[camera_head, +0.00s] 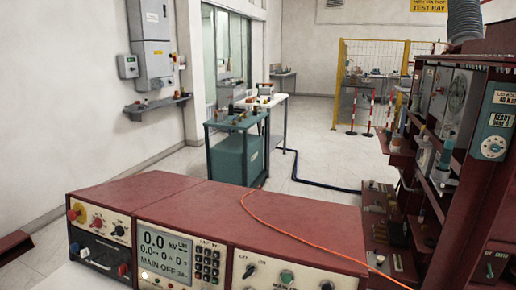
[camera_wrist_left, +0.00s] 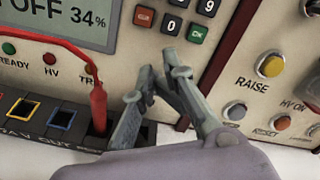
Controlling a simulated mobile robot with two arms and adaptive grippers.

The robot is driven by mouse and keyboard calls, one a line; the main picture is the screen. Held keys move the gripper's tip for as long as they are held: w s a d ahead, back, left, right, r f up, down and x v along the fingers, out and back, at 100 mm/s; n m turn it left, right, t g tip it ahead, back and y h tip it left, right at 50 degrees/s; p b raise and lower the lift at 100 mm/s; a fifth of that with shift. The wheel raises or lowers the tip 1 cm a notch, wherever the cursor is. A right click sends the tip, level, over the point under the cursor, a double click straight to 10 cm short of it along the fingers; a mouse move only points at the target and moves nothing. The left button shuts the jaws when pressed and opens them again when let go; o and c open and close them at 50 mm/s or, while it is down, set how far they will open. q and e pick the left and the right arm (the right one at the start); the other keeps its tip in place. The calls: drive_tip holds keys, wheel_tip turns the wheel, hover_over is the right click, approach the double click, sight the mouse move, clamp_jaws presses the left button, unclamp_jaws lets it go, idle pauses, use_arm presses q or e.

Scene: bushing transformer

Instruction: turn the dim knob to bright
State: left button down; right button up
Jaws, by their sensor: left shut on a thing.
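My left gripper (camera_wrist_left: 164,78) is in the wrist view, its two grey fingers brought close together against the cream front panel, just below the keypad (camera_wrist_left: 172,22). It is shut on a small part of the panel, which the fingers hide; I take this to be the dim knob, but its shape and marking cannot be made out. The grey display (camera_wrist_left: 60,20) above left reads "OFF 34%". In the head view the display (camera_head: 164,254) reads 0.0 kV and "MAIN OFF". Neither gripper shows in the head view.
A red lead (camera_wrist_left: 97,105) plugs in left of the fingers, by a row of sockets (camera_wrist_left: 60,118). A yellow button (camera_wrist_left: 270,66) marked RAISE is to the right. In the head view an orange cable (camera_head: 290,233) crosses the console's red top (camera_head: 165,200).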

use_arm(q)
drive_tip(key=shift+w+d+r, duration=0.15)
drive_tip(key=shift+d+r, duration=0.05)
drive_tip(key=shift+r, duration=0.3)
drive_tip(key=p+v, duration=0.2)
drive_tip(key=v, duration=0.3)
drive_tip(key=shift+s+a+p, duration=0.25)
drive_tip(key=shift+s+p, duration=0.1)
drive_tip(key=shift+s, duration=0.15)
drive_tip(key=shift+f, duration=0.1)
